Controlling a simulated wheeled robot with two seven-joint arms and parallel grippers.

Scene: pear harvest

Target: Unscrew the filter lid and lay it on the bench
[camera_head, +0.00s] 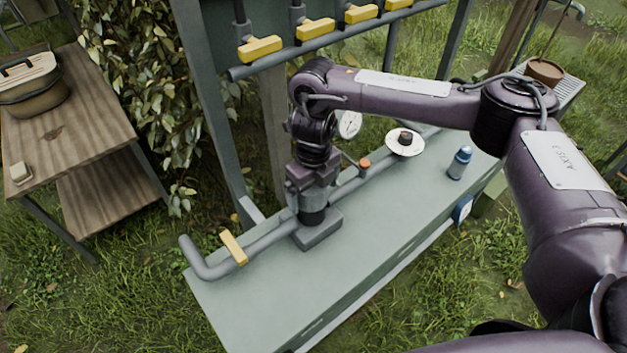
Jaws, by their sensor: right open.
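The filter (313,216) is a dark upright cylinder on a grey square base, set in the grey pipe on the bench. My right gripper (313,191) points straight down over the filter's top, with its open jaws at the top of the cylinder. The filter lid cannot be made out; the gripper hides that spot. Whether the fingers touch the lid I cannot tell. The grey-green bench (385,220) is bare in front of the filter. My left gripper is not in view.
A yellow-handled valve (233,247) sits on the pipe at left. A gauge (349,124), an orange knob (365,164), a white dish (405,149) holding a small dark piece and a blue bottle (460,162) stand farther right. Yellow valves (315,29) hang above.

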